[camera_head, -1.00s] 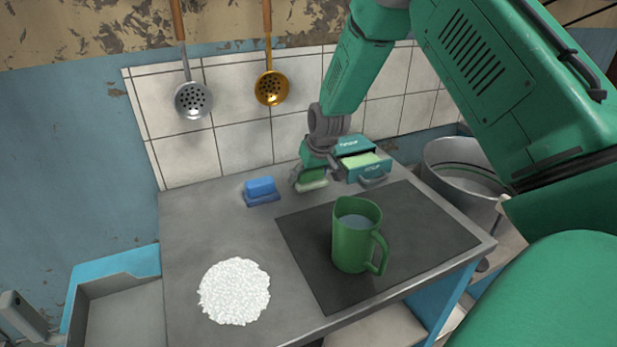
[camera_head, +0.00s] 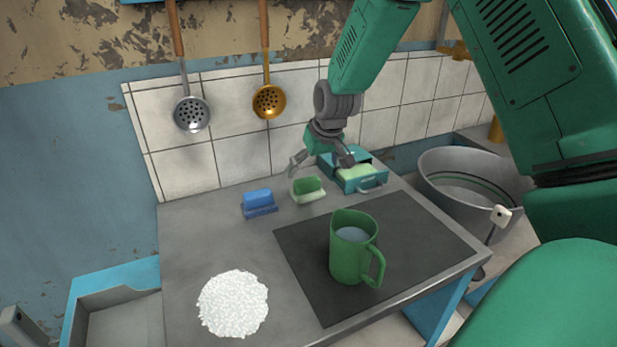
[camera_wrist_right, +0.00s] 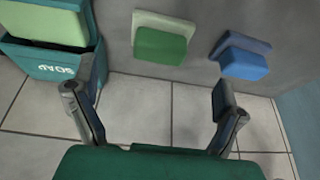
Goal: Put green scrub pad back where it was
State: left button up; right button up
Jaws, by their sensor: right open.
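My right gripper (camera_head: 322,162) is open and empty, above and behind the green scrub pad, in front of the box. In the right wrist view the green scrub pad (camera_wrist_right: 160,46) lies beyond the spread fingers (camera_wrist_right: 158,112), apart from them. My left gripper is not in view.
A green pitcher (camera_head: 349,255) with liquid stands on a dark mat (camera_head: 420,225). A pile of white grains (camera_head: 233,303) lies at the front left. A metal bucket (camera_head: 470,180) stands to the right of the table.

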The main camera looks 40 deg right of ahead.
jog(key=v, duration=0.2)
jog(key=shift+s+r, duration=0.15)
jog(key=shift+r, duration=0.25)
dwell(0.3)
